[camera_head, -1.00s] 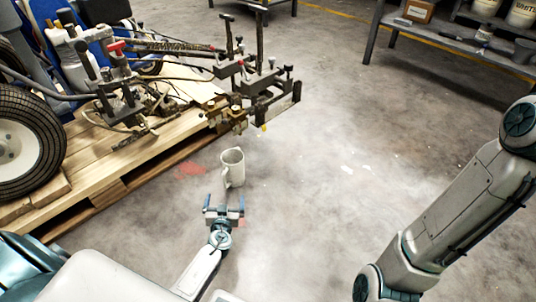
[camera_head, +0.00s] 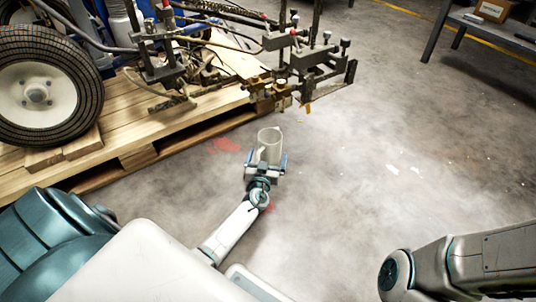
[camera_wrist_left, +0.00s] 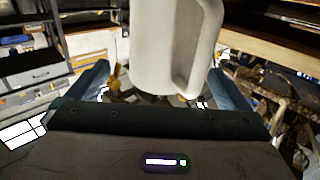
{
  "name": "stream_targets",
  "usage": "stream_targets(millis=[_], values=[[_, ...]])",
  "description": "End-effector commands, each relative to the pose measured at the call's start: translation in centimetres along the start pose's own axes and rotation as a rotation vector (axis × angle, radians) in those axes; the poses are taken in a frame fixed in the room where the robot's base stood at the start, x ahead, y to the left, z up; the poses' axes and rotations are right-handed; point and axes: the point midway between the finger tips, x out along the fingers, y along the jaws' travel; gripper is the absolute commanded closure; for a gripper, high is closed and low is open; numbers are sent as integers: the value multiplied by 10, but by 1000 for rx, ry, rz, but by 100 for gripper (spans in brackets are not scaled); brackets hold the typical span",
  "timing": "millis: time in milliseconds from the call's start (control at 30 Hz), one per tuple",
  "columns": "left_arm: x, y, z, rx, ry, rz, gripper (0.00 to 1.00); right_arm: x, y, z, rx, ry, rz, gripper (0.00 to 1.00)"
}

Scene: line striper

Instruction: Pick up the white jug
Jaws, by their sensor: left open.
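The white jug (camera_head: 269,143) stands upright on the concrete floor in the head view, in front of the pallet. My left gripper (camera_head: 265,163) is at the near side of the jug and is open. In the left wrist view the jug (camera_wrist_left: 165,45) fills the upper middle, with its handle toward the right. The two blue fingers of my left gripper (camera_wrist_left: 160,85) stand on either side of the jug, with gaps between them and it. The jug's top is cut off in the wrist view. My right arm (camera_head: 470,265) shows at the lower right of the head view; its gripper is out of view.
A wooden pallet (camera_head: 135,150) carries the line striper, with its wheel (camera_head: 45,85) at the left. The striper's metal arms (camera_head: 300,75) overhang the floor just beyond the jug. A shelf (camera_head: 490,28) stands at the back right. The floor to the right is clear.

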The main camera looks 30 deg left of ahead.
Motion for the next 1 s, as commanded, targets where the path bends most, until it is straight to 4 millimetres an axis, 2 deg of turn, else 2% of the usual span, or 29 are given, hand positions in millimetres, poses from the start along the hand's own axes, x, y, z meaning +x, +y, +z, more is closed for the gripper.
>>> stream_targets(millis=[233,367,567,900,1000], values=[[38,-4,3,0,2,-1,0,-8,2,-4,0,-1,0,100],[45,-4,3,1,0,-1,0,-8,2,-4,1,-2,0,100],[45,-4,2,0,0,-1,0,-8,2,-4,1,-2,1,100],[46,-4,1,0,3,-1,65,-8,2,-4,1,-2,1,100],[45,-4,1,0,3,-1,67,-8,2,-4,1,-2,1,100]])
